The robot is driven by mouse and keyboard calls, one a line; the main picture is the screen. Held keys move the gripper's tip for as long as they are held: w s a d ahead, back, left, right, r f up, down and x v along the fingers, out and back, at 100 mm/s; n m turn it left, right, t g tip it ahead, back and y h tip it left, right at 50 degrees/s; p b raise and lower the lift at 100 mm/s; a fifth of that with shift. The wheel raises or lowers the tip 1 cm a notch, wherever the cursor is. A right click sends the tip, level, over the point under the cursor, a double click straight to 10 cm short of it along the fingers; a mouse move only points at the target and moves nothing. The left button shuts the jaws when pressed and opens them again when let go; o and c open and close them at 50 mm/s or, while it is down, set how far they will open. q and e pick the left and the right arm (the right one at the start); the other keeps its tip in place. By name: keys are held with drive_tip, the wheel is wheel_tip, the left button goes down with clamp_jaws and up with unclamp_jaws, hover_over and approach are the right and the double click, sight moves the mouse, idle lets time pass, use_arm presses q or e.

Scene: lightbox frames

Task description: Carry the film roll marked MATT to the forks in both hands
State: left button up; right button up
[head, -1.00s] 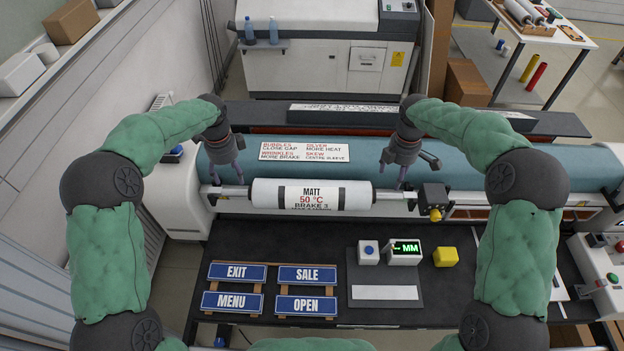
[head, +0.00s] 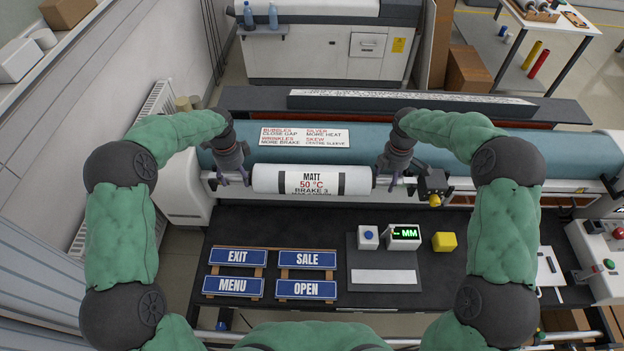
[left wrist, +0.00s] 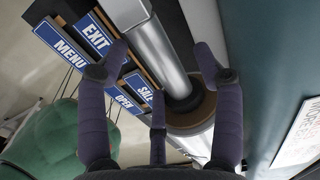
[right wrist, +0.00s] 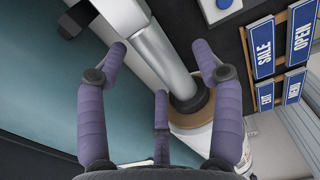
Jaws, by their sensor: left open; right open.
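The white film roll (head: 313,181) marked MATT lies level on a metal shaft in front of the long teal roller (head: 370,146). My left gripper (head: 233,181) is open at the roll's left end, its fingers around the bare shaft (left wrist: 157,52). The roll's end shows just below it in the left wrist view (left wrist: 190,122). My right gripper (head: 391,182) is open at the roll's right end, fingers spread on both sides of the shaft (right wrist: 160,55). The roll's end also shows in the right wrist view (right wrist: 193,128). I cannot clearly make out the forks.
A black bench with blue sign plates (head: 236,257), a digital readout (head: 404,236) and a yellow block (head: 444,241) lies in front. A black and yellow fitting (head: 434,188) sits right of my right gripper. A dark shelf (head: 420,103) runs behind the roller.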

use_arm(q)
drive_tip(key=shift+f, duration=1.15)
use_arm(e)
drive_tip(key=shift+f, duration=1.15)
use_arm(q)
clamp_jaws()
use_arm(e)
clamp_jaws()
use_arm(q)
drive_tip(key=shift+r, duration=0.1)
use_arm(e)
drive_tip(key=shift+r, duration=0.1)
